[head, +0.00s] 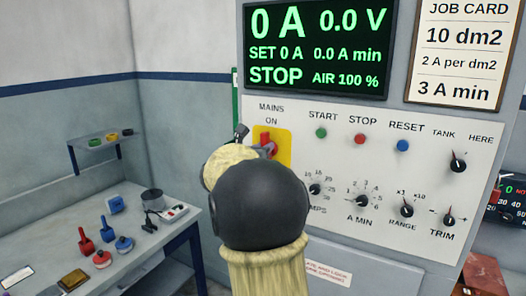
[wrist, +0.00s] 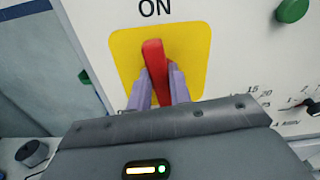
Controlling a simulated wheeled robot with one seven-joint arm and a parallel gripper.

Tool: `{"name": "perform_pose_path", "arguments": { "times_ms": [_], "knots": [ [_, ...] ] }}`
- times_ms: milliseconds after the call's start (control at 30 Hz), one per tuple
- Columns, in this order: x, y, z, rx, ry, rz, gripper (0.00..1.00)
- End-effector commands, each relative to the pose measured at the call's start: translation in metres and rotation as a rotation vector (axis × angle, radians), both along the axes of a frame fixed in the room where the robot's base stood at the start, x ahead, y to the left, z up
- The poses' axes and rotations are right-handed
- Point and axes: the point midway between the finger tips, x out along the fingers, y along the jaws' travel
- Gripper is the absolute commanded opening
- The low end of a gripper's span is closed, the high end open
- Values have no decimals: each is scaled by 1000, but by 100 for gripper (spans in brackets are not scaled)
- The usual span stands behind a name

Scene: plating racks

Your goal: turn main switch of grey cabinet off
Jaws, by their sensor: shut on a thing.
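The grey cabinet (head: 398,271) carries a white control panel. Its main switch is a red handle (wrist: 154,62) on a yellow plate (wrist: 188,45), below the word ON. The handle stands nearly upright, its top tilted slightly left in the wrist view. My gripper (wrist: 160,85) is shut on the red handle, with one finger on each side of its lower part. In the head view the red handle (head: 267,141) shows just above my wrist, which hides the lower part of the plate and anything written there. The display (head: 317,50) reads 0 A, 0.0 V and STOP.
Right of the switch are a green START button (head: 321,132), a red STOP button (head: 360,138), a blue RESET button (head: 403,145) and several black knobs. A bench (head: 40,255) with small tools stands at left, under a small shelf (head: 100,142).

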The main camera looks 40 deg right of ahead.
Motion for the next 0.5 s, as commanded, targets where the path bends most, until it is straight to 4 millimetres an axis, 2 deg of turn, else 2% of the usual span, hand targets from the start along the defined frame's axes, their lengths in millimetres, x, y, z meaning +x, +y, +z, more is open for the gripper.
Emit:
{"name": "perform_pose_path", "arguments": {
  "times_ms": [500],
  "knots": [
    [6,3,-3,-167,400,1,0]
  ]
}}
